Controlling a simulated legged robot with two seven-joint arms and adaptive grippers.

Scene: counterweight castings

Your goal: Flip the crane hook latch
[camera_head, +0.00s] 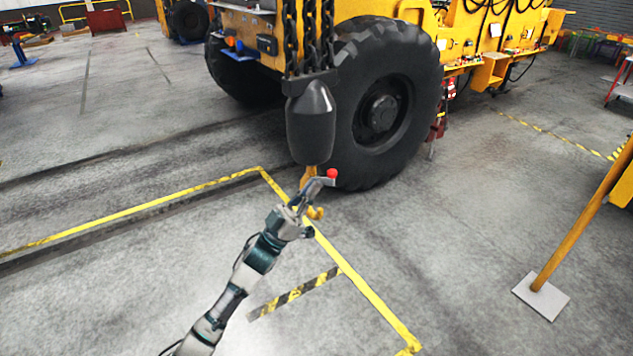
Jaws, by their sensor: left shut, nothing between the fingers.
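The crane hook (317,213) is yellow-orange and hangs below a dark rounded hook block (311,125) on several black chains. A grey latch lever (318,183) with a red ball (332,173) at its end lies across the hook, its ball end up and to the right. My left gripper (298,209) reaches up from the bottom of the view and is shut and empty. It is at the lower left end of the lever and covers part of the hook. I cannot tell whether it touches the lever. My right gripper is out of view.
A large yellow vehicle with a big black tyre (383,112) stands just behind the hook. A yellow post (585,215) on a pale base plate (541,296) stands at the right. Yellow lines mark the floor. The floor at left and front is clear.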

